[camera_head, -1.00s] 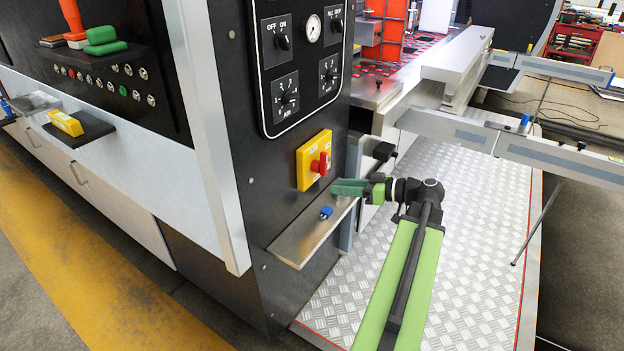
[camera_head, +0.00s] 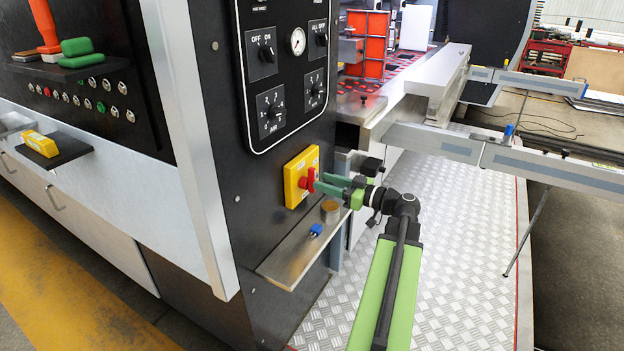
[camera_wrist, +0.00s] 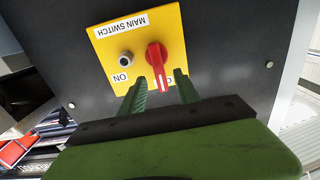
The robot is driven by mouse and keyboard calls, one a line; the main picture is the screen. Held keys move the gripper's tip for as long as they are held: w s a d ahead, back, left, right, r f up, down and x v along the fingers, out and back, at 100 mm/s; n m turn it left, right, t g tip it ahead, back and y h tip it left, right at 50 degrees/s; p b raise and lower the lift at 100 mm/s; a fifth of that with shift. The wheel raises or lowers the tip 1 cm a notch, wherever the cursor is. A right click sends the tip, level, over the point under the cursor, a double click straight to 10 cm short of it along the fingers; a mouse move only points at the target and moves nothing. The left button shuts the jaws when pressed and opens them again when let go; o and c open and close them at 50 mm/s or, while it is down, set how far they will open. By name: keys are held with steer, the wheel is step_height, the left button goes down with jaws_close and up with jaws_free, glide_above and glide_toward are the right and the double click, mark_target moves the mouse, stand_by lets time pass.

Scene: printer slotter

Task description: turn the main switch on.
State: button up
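The main switch is a yellow plate (camera_head: 293,188) on the black machine panel, with a red handle (camera_head: 308,181). In the wrist view the plate (camera_wrist: 111,43) reads MAIN SWITCH, and the red handle (camera_wrist: 157,62) points down the picture, towards a label mostly hidden by the handle and my finger. The ON label (camera_wrist: 120,77) is left of the handle, below a round grey lock (camera_wrist: 126,57). My gripper (camera_head: 324,183) is open, its green fingers pointing at the switch. In the wrist view its fingertips (camera_wrist: 159,80) lie either side of the handle's lower end, apparently with gaps.
A metal shelf (camera_head: 290,262) juts out below the switch, bearing a small blue item (camera_head: 315,230) and a round brown item (camera_head: 331,210). A control panel with knobs (camera_head: 285,70) is above. Metal rails (camera_head: 433,140) extend at the right over a clear chequer-plate floor (camera_head: 465,235).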

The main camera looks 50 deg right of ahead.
mark_target(313, 192)
steer(key=x, duration=0.5)
steer(key=shift+s, duration=0.1)
jaws_close()
